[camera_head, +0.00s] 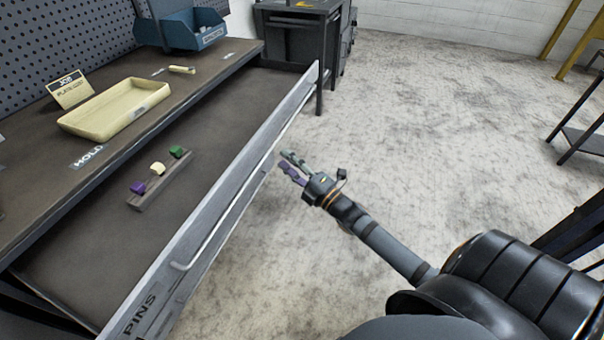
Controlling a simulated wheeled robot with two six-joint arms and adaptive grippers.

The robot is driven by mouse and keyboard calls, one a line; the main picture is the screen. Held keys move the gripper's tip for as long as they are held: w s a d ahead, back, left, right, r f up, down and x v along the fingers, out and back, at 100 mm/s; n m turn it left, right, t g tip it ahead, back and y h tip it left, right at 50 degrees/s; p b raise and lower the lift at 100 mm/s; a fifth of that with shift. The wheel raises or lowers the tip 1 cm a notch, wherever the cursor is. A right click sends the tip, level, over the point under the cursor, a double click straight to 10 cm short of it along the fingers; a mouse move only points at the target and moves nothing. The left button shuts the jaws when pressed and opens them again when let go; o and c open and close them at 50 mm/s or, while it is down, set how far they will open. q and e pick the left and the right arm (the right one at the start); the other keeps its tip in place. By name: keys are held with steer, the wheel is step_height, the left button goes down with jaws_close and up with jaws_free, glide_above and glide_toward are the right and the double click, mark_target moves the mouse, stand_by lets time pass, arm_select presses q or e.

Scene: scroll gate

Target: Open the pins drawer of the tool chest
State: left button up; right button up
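The pins drawer (225,192) stands pulled out from under the bench top, with its inside in view. Its grey front carries a long bar handle (228,210) and the label PINS (139,315) at the near end. Inside lies a dark rack (160,188) with a purple pin (138,187), a cream pin (158,168) and a green pin (177,151). My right gripper (288,164) is just right of the drawer front, apart from the handle in the picture. Its fingers look spread, with nothing between them. My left gripper is not in view.
The bench top (60,190) holds a cream tray (116,108), a job card (69,90), a HOLD label (87,157), a small cream piece (182,70) and a blue bin (180,28). A dark cabinet (290,40) stands behind. The floor (430,120) to the right is clear.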

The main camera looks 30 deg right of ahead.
steer(key=v, duration=0.5)
stand_by(0.5)
steer(key=s+d+f+m+g+h, duration=0.2)
steer(key=d+f+m+g+h, duration=0.15)
steer(key=f, duration=0.85)
steer(key=s+d+f+m+g+h, duration=0.15)
steer(key=d+f+m, duration=0.35)
steer(key=f, duration=0.7)
steer(key=s+f+m+g+h, duration=0.1)
steer(key=s+f+m+g, duration=0.45)
steer(key=f, duration=0.75)
steer(key=s+a+f+m+g, duration=0.35)
steer(key=s+f, duration=0.55)
steer(key=s, duration=0.4)
steer(key=s+a+f+m+g, duration=0.2)
steer(key=s+a+f+g, duration=0.2)
steer(key=s+f, duration=0.6)
steer(key=s+r+p, duration=0.3)
steer(key=r+p, duration=0.4)
steer(key=s+r+p, duration=0.3)
steer(key=r+p, duration=0.5)
steer(key=shift+s+a+r, duration=0.15)
steer(key=shift+s+a, duration=0.05)
steer(key=shift+s, duration=0.05)
